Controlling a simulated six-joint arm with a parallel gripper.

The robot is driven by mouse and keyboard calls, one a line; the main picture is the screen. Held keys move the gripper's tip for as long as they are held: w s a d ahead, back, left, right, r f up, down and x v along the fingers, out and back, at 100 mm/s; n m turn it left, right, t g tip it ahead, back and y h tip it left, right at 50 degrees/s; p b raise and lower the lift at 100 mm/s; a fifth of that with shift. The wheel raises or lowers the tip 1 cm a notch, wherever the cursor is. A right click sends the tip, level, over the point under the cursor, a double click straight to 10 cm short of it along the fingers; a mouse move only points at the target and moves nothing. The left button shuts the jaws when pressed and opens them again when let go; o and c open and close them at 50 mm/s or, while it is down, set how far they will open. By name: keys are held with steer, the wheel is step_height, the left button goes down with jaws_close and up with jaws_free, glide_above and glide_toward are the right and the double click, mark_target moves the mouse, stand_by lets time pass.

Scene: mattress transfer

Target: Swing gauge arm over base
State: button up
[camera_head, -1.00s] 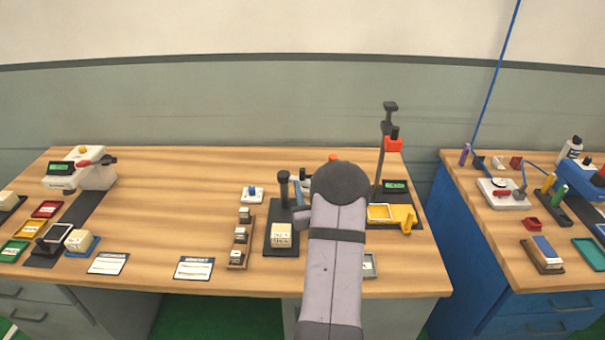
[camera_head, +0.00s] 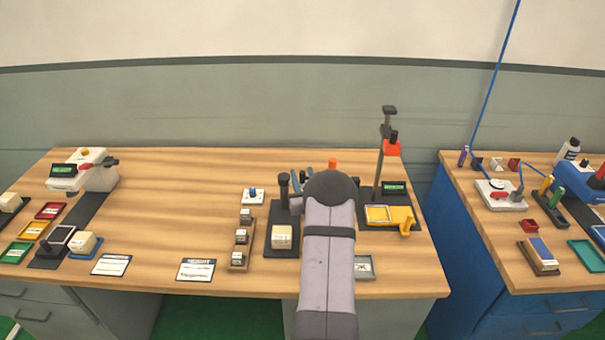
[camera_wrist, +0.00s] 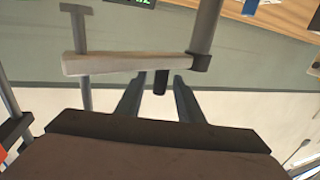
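The gauge base (camera_head: 271,250) is a dark plate with a pale block (camera_head: 282,237) on it and a black post (camera_head: 284,191) at its back. In the wrist view, the gauge arm (camera_wrist: 122,63) is a pale bar joined to the grey post (camera_wrist: 206,32), with a thin T-topped plunger (camera_wrist: 82,42) at its other end. A dark peg (camera_wrist: 160,82) sticks out from the bar. My gripper (camera_wrist: 153,79) is open, with a finger on each side of the peg and visible gaps. In the head view my own arm hides most of the gauge arm.
A stand (camera_head: 380,160) with a red part and a yellow tray (camera_head: 404,214) is to the right. A rack of small blocks (camera_head: 239,258) stands close left of the base. A blue-knobbed white piece (camera_head: 252,196) lies behind it. The table's left middle is clear.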

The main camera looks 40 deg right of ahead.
steer(key=shift+w+d, duration=0.15)
steer(key=shift+w, duration=0.1)
jaws_close()
steer(key=shift+h+b, duration=0.3)
steer(key=w+a+m+g+h+b, duration=0.1)
steer(key=a+m+g+h+b, duration=0.6)
steer(key=g, duration=1.1)
steer(key=shift+m+g+h+b, duration=0.4)
steer(key=shift+m+b, duration=1.5)
steer(key=shift+m, duration=1.5)
steer(key=shift+w+a+r, duration=0.1)
steer(key=shift+w+a, duration=0.05)
steer(key=shift+a, duration=0.05)
